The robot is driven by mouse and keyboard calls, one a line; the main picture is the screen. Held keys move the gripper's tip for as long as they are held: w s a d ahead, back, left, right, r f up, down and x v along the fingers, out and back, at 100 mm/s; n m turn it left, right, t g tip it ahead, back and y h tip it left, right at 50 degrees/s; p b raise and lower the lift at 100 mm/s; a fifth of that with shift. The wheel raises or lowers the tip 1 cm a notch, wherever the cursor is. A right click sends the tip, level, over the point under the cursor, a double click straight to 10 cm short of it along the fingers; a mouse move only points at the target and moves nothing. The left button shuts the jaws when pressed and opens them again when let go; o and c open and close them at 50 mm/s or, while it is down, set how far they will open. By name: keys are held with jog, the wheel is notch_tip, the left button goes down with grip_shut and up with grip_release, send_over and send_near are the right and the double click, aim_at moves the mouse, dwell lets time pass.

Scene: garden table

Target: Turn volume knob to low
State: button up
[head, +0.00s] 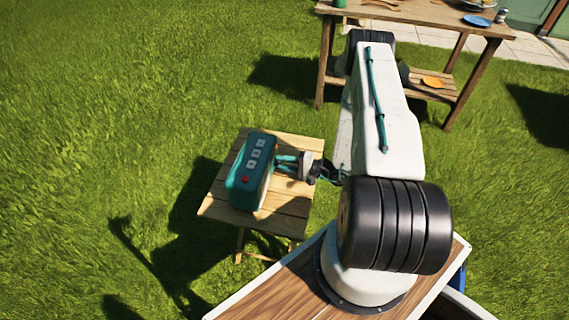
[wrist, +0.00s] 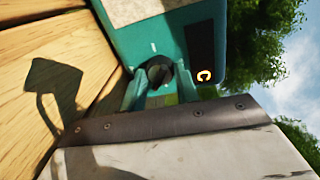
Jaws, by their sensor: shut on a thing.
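A teal box-shaped radio (head: 251,172) stands on a small wooden table in the head view, with several pale buttons and one red button on top. My gripper (head: 283,163) reaches its right side there. In the wrist view the radio's teal front (wrist: 190,30) fills the upper middle. A dark round volume knob (wrist: 158,72) sits on it, between the two teal fingers of my gripper (wrist: 160,84), which are shut on it. The knob's pointer and marks are too small to read. A dark panel beside the knob shows a glowing orange symbol.
The small slatted table (head: 220,208) has bare wood around the radio. A larger wooden table (head: 440,14) with a blue plate (head: 477,21) and other items stands at the back right. Open grass (head: 110,90) lies to the left.

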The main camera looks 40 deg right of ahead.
jog(key=n, duration=0.6)
jog(key=shift+f, duration=0.1)
dwell(0.5)
jog(key=o, duration=1)
jog(key=v, duration=0.7)
jog(key=shift+s+d, duration=0.1)
jog(key=shift+s, duration=0.35)
